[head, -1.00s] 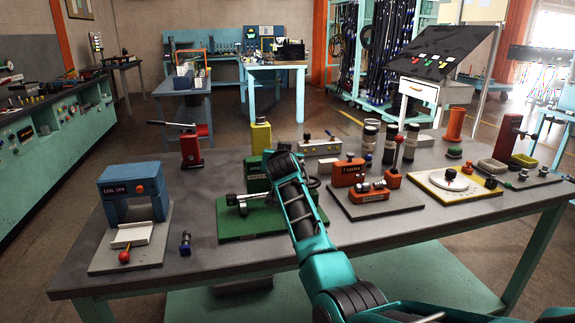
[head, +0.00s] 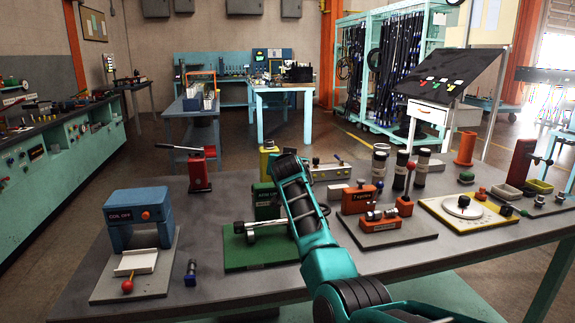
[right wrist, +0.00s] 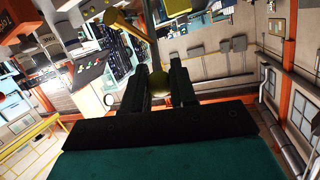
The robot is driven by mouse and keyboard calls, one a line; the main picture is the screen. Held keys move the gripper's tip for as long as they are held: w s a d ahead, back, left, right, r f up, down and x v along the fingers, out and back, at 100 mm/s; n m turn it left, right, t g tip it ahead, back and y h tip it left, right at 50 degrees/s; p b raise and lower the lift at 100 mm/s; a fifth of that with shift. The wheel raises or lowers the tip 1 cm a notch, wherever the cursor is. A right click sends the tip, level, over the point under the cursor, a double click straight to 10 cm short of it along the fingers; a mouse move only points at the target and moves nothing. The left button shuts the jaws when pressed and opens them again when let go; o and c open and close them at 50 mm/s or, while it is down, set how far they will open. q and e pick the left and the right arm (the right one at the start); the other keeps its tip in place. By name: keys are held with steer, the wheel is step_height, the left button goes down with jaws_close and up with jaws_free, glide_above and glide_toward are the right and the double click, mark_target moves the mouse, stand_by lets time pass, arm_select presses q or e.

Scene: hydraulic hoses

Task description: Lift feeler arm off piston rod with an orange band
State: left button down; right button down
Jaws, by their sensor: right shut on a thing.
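A green board (head: 240,258) on the table carries a green block (head: 267,200) and a silver piston rod (head: 272,224) lying level. My right arm covers the rod's right part, and I cannot make out an orange band. The right fingers are hidden in the head view. My left gripper is not in view.
A blue coil stand (head: 140,217) and a small dark bolt (head: 190,272) are left of the green board. A red hand pump (head: 198,170) stands behind. An orange counter unit (head: 360,198) and a yellow dial plate (head: 465,212) are on the right.

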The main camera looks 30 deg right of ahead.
steer(key=shift+r, duration=0.35)
steer(key=c, duration=1.3)
jaws_free()
steer(key=shift+a, duration=0.1)
steer(key=o, duration=0.4)
steer(key=shift+f, duration=0.25)
steer(key=shift+c, duration=0.2)
steer(key=v, duration=1.3)
steer(key=shift+f, duration=0.1)
